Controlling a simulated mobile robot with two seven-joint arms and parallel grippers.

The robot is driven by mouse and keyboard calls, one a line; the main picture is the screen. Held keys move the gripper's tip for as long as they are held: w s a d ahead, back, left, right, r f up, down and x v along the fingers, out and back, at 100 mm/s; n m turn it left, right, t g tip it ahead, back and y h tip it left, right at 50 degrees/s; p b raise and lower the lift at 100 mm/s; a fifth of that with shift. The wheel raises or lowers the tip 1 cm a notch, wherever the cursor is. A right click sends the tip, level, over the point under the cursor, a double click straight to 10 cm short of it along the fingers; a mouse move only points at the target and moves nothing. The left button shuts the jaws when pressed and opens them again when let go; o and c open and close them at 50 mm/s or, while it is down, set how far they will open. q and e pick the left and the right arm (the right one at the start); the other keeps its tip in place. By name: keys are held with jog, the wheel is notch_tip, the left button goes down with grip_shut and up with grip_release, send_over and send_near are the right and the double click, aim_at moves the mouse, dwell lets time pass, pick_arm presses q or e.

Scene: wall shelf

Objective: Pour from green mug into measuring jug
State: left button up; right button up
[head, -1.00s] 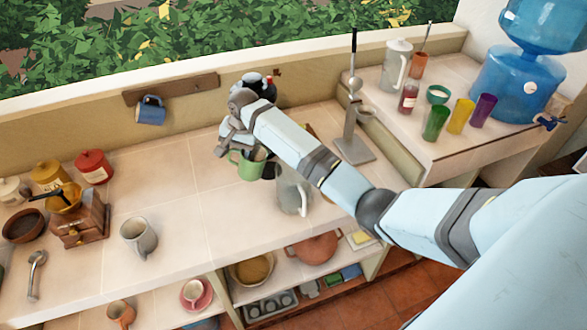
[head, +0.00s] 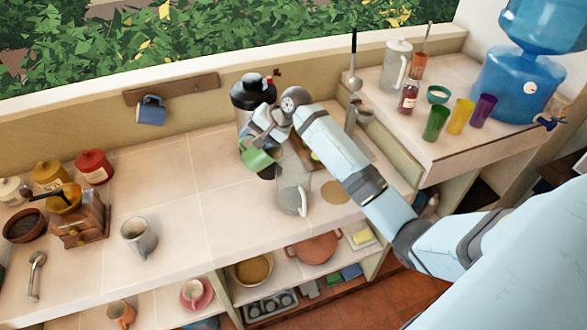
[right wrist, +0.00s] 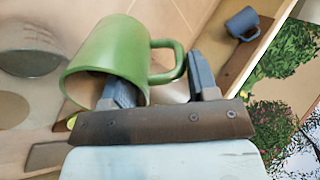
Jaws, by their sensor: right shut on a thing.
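The green mug (head: 258,158) is tilted, with its mouth toward the lower right, just left of and above the clear measuring jug (head: 291,188). The jug stands upright on the counter, its handle toward the front. My right gripper (head: 262,132) holds the mug from above. In the right wrist view the green mug (right wrist: 118,48) lies tipped, with one finger at its mouth and the other beyond its handle; the right gripper (right wrist: 162,82) spans the handle side. The mug's contents are hidden, and I see no stream. My left gripper is out of view.
A black-topped container (head: 250,92) stands close behind the mug. The counter between the grey mug and the jug is clear.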

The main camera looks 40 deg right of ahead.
jog(key=shift+s+d+r, duration=0.15)
jog(key=shift+r, duration=0.05)
jog(key=shift+s+d+f+t+y, duration=0.2)
jog(key=shift+t+y, duration=0.4)
jog(key=shift+s+d+r+t+y, duration=0.2)
jog(key=shift+s+d+t+y, duration=0.1)
jog(key=shift+t+y, duration=0.2)
jog(key=shift+r, duration=0.1)
jog(key=shift+s+d+r+t+y, duration=0.2)
jog(key=shift+s+d+t+y, duration=0.1)
jog(key=shift+t+y, duration=0.3)
